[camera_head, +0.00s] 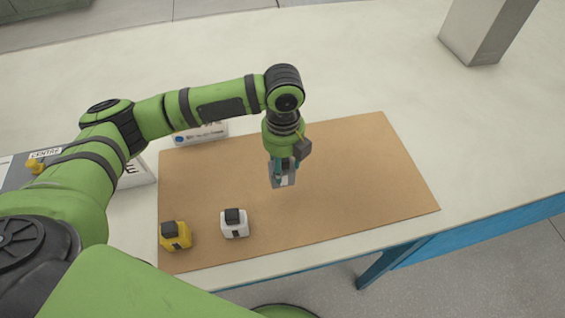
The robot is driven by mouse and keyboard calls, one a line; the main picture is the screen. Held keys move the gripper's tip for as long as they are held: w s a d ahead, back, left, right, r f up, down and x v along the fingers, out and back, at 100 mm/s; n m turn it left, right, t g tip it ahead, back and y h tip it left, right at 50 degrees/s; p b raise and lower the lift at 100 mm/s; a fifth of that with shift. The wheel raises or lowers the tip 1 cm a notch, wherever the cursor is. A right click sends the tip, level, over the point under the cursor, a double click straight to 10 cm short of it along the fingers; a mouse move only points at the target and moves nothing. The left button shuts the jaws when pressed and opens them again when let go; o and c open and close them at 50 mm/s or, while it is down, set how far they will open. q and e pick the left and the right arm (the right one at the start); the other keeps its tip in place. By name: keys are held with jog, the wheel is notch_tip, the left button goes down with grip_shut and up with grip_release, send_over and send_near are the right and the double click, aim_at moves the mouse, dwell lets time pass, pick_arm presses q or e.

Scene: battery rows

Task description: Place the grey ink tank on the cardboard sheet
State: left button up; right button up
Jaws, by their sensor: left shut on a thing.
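The cardboard sheet (350,180) is a flat brown rectangle on the pale table. My left gripper (283,176) points down over the middle of the sheet. It is shut on the grey ink tank (284,182), which is mostly hidden by the fingers. I cannot tell whether the tank touches the sheet or hangs just above it. A yellow ink tank (175,236) and a white ink tank (235,224), each with a dark top, stand on the sheet's front left part. My right gripper is not in view.
A small labelled box (200,134) stands at the sheet's back left edge. A grey tray with a lettered front (137,174) is at the left, partly behind my arm, with a yellow item (34,166) on it. A grey post (484,30) stands at the back right. The sheet's right half is clear.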

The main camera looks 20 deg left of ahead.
pick_arm(q)
jog(key=shift+w+a+f+p, duration=0.25)
jog(key=shift+w+f, duration=0.25)
jog(key=shift+f, duration=0.5)
jog(key=shift+w+a+f+p, duration=0.25)
jog(key=shift+w+f, duration=0.3)
jog(key=shift+f, duration=0.5)
jog(key=shift+w+a+f+p, duration=0.25)
jog(key=shift+w+f, duration=0.25)
jog(key=shift+f, duration=0.5)
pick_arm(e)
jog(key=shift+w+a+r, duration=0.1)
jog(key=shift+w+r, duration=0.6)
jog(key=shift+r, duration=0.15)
pick_arm(q)
jog(key=o, duration=1.3)
jog(key=shift+f, duration=0.1)
jog(key=shift+c, duration=0.2)
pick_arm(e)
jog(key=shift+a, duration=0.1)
